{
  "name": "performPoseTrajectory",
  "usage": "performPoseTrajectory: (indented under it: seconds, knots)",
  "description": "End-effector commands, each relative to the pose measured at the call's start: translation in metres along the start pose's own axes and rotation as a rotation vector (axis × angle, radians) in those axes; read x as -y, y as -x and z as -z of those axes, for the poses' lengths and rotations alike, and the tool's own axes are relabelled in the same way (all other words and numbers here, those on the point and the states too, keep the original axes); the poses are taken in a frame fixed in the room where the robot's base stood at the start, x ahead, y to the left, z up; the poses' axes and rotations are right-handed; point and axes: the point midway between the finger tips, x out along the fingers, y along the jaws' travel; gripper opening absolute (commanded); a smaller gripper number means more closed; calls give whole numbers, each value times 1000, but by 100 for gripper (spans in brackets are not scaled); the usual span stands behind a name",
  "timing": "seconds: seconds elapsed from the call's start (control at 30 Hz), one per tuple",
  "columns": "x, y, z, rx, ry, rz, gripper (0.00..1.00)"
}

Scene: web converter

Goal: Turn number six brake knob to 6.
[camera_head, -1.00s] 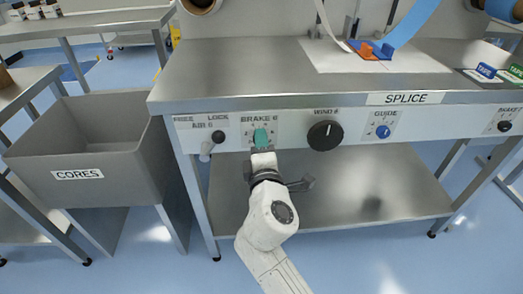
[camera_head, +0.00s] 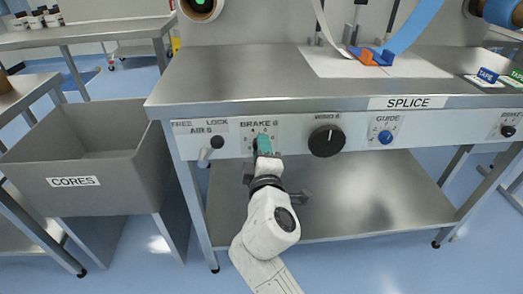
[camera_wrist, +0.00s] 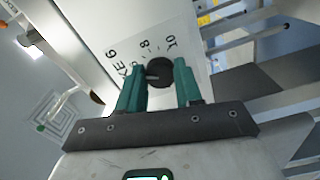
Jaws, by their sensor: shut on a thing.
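The number six brake knob (camera_wrist: 158,73) is black and round, on the white panel plate marked BRAKE 6 (camera_head: 262,124). My gripper (camera_wrist: 159,66) has its two teal fingers on either side of the knob, shut on it. A short pale mark shows on the left part of the knob in the wrist view. The printed 8 and 10 show tilted just above it; I cannot read the exact setting. In the head view my gripper (camera_head: 264,146) covers most of the knob.
The AIR 6 lever (camera_head: 216,143) is left of the knob, and the large black WIND 6 knob (camera_head: 326,142) is right of it. A blue GUIDE knob (camera_head: 386,137) is farther right. The steel table (camera_head: 240,75) overhangs the panel. The grey CORES bin (camera_head: 120,170) stands left.

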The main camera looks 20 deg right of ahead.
Motion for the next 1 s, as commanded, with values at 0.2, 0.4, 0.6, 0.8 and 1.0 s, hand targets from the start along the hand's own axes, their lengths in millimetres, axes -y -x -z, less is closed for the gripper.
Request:
performPoseTrajectory:
  seconds: [0.2,0.4,0.6,0.8,1.0]
  knots:
    - [2,0,-1,3,2,4,48]
    - [1,0,-1,2,1,2,60]
    - [1,2,0,1,2,1,60]
    - [1,25,0,-1,1,4,60]
    - [1,64,0,1,2,4,60]
